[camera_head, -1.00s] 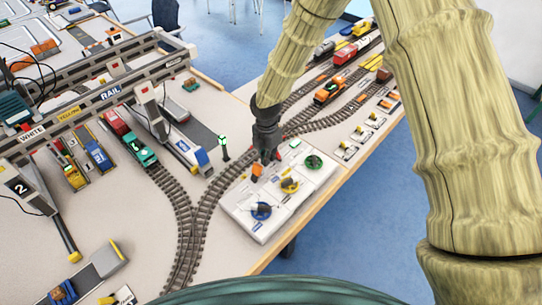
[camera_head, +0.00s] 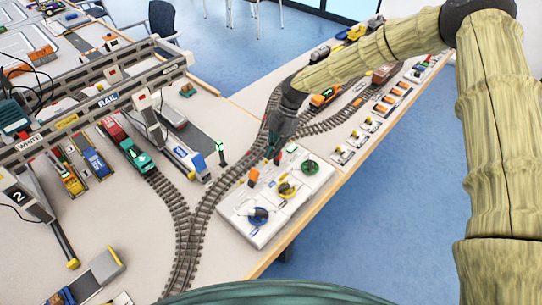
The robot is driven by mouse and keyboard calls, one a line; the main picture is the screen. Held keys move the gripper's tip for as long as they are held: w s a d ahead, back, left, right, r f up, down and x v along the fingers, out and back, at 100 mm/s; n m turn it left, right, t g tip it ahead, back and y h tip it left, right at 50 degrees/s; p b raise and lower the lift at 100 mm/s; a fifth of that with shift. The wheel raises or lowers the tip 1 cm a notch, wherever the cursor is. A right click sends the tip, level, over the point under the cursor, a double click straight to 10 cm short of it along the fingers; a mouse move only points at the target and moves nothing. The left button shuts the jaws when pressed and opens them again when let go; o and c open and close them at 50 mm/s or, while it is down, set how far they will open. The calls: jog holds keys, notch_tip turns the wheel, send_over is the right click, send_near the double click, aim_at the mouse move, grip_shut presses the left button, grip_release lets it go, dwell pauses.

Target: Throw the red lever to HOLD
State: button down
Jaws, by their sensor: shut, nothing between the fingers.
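A white control panel (camera_head: 230,208) lies near the table's right edge. It carries a blue dial (camera_head: 258,216), a yellow dial (camera_head: 288,189), a green dial (camera_head: 309,168) and an orange piece (camera_head: 253,176). A small red part (camera_head: 277,160), possibly the red lever, shows at the panel's far edge, close beside my gripper's tips. My gripper (camera_head: 271,156) is shut and empty, pointing down at that far edge. It partly hides the red part, so I cannot tell whether they touch, nor read the lever's position or any HOLD label.
Small lever plates (camera_head: 342,155) line the table edge to the right. Curved tracks (camera_head: 205,205) run left of the panel, and a signal post (camera_head: 221,153) with a green light stands beside them. A grey gantry crane (camera_head: 108,99) spans the tracks at left. Blue floor lies right of the table.

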jog(key=shift+w+d, duration=0.1)
jog(key=shift+w, duration=0.05)
jog(key=shift+r, duration=0.2)
jog(key=shift+r, duration=0.65)
jog(key=w+d+r+p, duration=0.2)
jog(key=w+d+r, duration=0.2)
jog(key=r, duration=0.3)
jog(key=shift+w+d, duration=0.4)
jog(key=shift+d, duration=0.15)
jog(key=shift+a+r, duration=0.1)
